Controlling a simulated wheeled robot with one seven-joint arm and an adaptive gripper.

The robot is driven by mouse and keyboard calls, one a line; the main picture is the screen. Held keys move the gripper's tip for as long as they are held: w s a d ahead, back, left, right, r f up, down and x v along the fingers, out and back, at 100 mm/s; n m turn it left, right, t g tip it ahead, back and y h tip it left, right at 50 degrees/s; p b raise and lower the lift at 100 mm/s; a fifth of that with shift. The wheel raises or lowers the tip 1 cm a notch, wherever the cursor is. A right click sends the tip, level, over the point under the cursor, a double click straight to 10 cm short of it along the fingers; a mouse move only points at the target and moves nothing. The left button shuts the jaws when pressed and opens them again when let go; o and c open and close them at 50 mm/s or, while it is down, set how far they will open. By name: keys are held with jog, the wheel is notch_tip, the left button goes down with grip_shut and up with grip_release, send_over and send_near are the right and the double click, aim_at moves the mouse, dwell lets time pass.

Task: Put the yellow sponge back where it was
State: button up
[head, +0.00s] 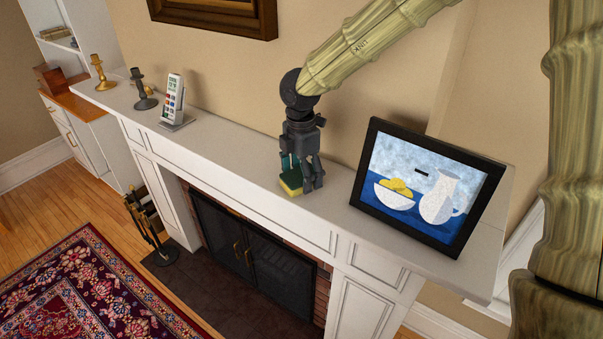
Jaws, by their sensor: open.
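The yellow sponge (291,183), with a dark green layer on it, rests on the white mantel shelf (235,153) near its front edge. My gripper (300,182) points down over the mantel at the sponge. Its fingers are open, with one finger at the right of the sponge and the other largely behind the sponge's upper part. I cannot tell whether the fingers touch the sponge.
A framed picture (427,187) stands right of my gripper. A remote in a stand (174,105), a dark candlestick (142,90) and a brass candlestick (99,72) stand to the left. The mantel between remote and sponge is clear. A fireplace (255,255) is below.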

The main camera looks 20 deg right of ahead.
aim_at(301, 174)
notch_tip(301, 174, up, 12)
jog(key=b, duration=0.3)
dwell(0.3)
jog(key=shift+f, duration=0.15)
